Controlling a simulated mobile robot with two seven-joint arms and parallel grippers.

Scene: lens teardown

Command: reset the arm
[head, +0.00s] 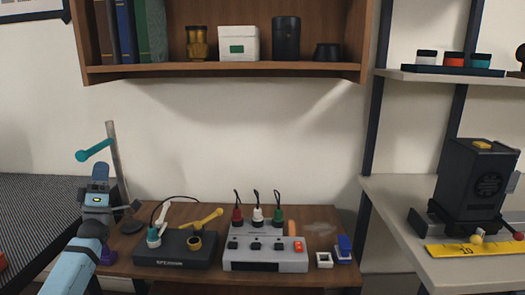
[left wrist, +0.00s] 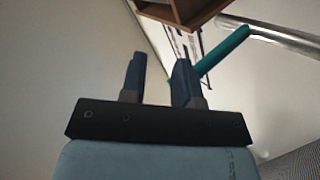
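My left arm (head: 75,262) rises from the lower left in the head view. Its gripper (head: 100,168) points up above the left end of the wooden desk, just below a teal bar on a grey metal post. In the left wrist view the two dark blue fingers of my left gripper (left wrist: 158,62) stand apart with nothing between them. The teal bar (left wrist: 222,54) shows behind and beside the right finger there; I cannot tell whether they touch. My right arm and gripper are not in view.
The metal post (head: 117,165) stands close to my left gripper. The desk (head: 125,245) holds a black device (head: 175,250), a grey box with knobs (head: 265,257) and small items. A wall shelf (head: 225,69) hangs above. A black machine (head: 475,185) stands right. Space before the wall is clear.

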